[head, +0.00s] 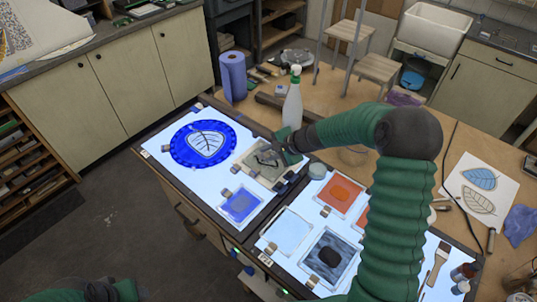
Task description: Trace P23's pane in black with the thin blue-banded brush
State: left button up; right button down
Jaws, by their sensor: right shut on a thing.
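My right gripper (277,150) reaches in on the green arm from the right and is shut on a thin thing, apparently the thin brush. The brush's blue band is too small to make out. The gripper is low over a beige pane (251,172) with dark marks on the left light table. I cannot tell whether the tip touches the glass. The gripper hides part of this pane, and no label P23 can be read. Only a piece of my left arm shows at the bottom left; its gripper is out of view.
A blue round plate (176,153) with a leaf pane and a blue pane (240,205) lie nearby. A white spray bottle (293,107) stands just behind the gripper. Orange, pale and grey (327,257) panes lie on the right light table. A blue roll (233,78) stands behind.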

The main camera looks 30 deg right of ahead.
jog(key=s+d+b, duration=0.3)
jog(key=s+d, duration=0.1)
jog(key=s, duration=0.1)
jog(key=shift+s, duration=0.35)
dwell(1.1)
jog(key=shift+d+r, duration=0.1)
notch_tip(320, 180, up, 5)
jog(key=p, duration=0.3)
dwell(0.3)
